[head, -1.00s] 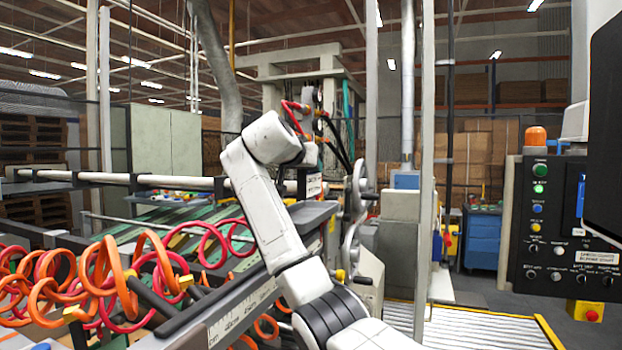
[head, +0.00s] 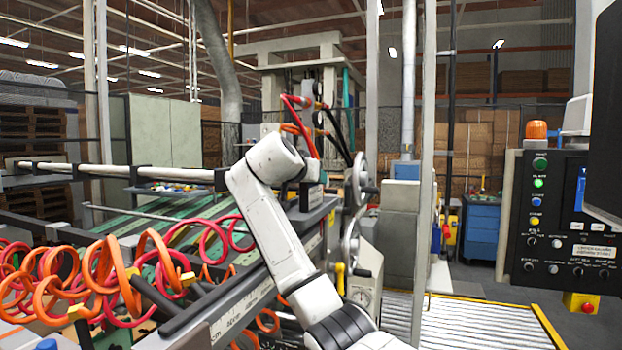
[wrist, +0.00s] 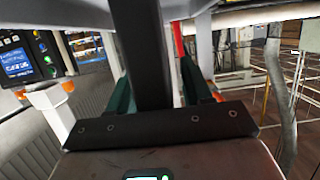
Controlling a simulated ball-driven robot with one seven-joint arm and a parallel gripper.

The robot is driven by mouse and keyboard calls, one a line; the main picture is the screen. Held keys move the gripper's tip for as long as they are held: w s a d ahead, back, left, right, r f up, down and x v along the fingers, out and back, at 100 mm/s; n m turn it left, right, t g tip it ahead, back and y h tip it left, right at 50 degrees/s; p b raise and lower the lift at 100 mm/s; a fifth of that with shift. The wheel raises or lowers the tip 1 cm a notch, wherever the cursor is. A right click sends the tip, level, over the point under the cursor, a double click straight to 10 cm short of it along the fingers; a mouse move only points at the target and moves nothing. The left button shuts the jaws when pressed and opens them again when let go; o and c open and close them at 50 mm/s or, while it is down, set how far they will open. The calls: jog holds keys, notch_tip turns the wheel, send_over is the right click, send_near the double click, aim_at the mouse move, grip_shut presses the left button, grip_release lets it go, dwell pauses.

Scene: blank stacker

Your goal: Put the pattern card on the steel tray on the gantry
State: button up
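My white arm (head: 275,230) rises from the bottom of the head view and bends at an elbow in the middle. The lower part past the elbow is hidden behind it, and I cannot make out gripper fingertips in the head view. In the wrist view a dark bolted bar and a dark upright block the middle, with green strips on either side. I cannot tell whether the gripper is open or shut, or whether it holds anything. I cannot pick out the pattern card or the steel tray in either view.
Coiled orange and red hoses (head: 110,270) fill the lower left. A white rail (head: 100,171) crosses the left side. Handwheels (head: 358,180) stand just right of my arm. A control panel (head: 560,215) is at the right, near a roller floor (head: 480,325) with yellow edges.

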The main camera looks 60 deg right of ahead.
jog(key=shift+o, duration=0.4)
jog(key=shift+r, duration=0.15)
jog(key=w+v, duration=0.1)
jog(key=v, duration=1.1)
jog(key=shift+s, duration=0.5)
jog(key=shift+d, duration=0.1)
